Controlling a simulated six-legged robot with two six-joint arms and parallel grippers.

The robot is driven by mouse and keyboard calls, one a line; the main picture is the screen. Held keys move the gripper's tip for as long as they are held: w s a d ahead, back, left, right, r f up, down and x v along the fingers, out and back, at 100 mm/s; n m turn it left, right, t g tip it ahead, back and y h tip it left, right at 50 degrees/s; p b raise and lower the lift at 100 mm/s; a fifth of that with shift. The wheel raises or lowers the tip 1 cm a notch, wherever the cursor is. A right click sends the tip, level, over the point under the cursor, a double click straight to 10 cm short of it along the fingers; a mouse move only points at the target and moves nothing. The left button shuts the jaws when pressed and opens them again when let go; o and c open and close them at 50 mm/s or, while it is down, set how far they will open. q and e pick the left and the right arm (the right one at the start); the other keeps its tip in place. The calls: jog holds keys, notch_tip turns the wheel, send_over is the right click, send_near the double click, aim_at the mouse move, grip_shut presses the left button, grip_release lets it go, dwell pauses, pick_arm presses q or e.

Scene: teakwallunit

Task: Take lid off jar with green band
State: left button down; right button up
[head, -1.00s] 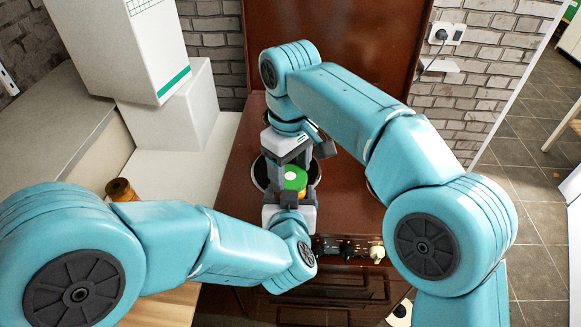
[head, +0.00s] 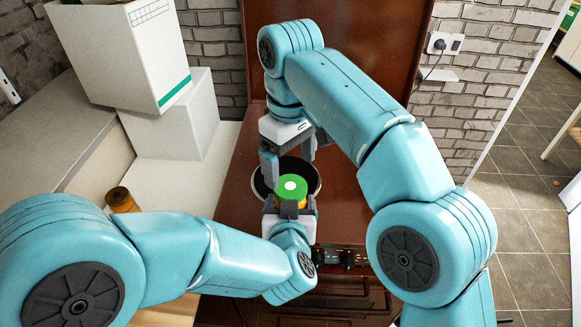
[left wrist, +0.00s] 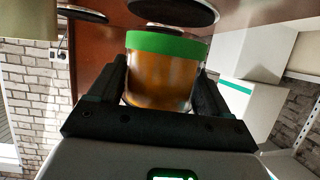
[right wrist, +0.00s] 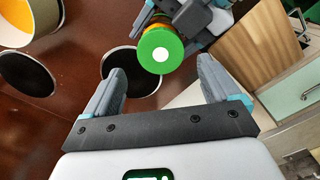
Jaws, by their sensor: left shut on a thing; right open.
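An amber jar (left wrist: 160,78) with a green band around its top is gripped between the two fingers of my left gripper (head: 290,207). The green lid (head: 291,187), with a white dot, sits on top of the jar. The right wrist view also shows the lid (right wrist: 160,51) from above, with part of the amber jar beneath it. My right gripper (head: 289,168) is open and empty, behind and above the lid in the head view. Its fingers are apart and do not touch the lid.
A dark round hob plate (head: 312,176) lies behind the jar on the brown stove. Another brown jar (head: 121,199) stands on the left counter. White boxes (head: 170,112) are stacked at the back left.

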aim_at(290, 186)
jog(key=shift+s+d+m, duration=0.1)
jog(key=shift+m, duration=0.8)
jog(key=shift+s+d+r+m, duration=0.1)
jog(key=shift+r+m, duration=0.15)
jog(key=shift+m, duration=0.95)
jog(key=m, duration=0.2)
jog(key=r+m, duration=0.1)
jog(key=m, duration=0.1)
jog(key=shift+d+r+m, duration=0.1)
jog(key=shift+d+m, duration=0.1)
jog(key=shift+m, duration=0.1)
jog(key=m, duration=0.2)
jog(key=r+m, duration=0.1)
jog(key=m, duration=0.1)
jog(key=shift+a+r+m, duration=0.2)
jog(key=shift+r+m, duration=0.1)
jog(key=shift+m, duration=0.6)
jog(key=shift+a+f, duration=0.2)
jog(key=shift+f, duration=3.9)
jog(key=c, duration=1.1)
